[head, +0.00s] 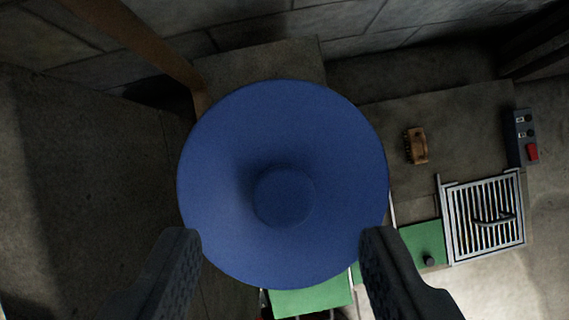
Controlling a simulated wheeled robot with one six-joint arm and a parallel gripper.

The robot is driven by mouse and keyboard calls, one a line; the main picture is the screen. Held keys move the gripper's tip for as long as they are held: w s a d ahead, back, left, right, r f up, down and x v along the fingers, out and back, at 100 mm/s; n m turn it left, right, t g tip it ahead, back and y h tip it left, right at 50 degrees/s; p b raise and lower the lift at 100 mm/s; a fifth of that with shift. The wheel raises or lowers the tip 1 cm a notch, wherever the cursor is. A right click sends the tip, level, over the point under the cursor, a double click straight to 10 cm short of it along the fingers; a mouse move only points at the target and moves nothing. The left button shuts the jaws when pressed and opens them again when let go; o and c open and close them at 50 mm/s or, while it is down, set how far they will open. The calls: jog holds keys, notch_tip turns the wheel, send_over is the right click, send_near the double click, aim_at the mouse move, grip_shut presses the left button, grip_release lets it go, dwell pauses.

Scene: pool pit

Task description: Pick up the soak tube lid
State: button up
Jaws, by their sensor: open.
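A large round blue lid (330,150) with a raised round knob (284,196) in its middle fills the centre of the head view. I take it to be the soak tube lid. My gripper (281,245) is open, with one dark finger at the lower left and one at the lower right of the lid. The fingertips overlap the lid's lower left and lower right edges in the picture. The knob lies above the gap between them, and nothing is held. What is under the lid is hidden.
At the right are a small brown object (416,146), a metal grate (484,218) with a handle, and a dark box (524,138) with a red part. Green pieces (312,299) show below the lid. A brown post (135,40) stands upper left, before a stone wall (270,20).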

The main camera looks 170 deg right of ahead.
aim_at(284, 201)
jog(key=x, duration=0.4)
jog(key=shift+d, duration=0.1)
grip_shut()
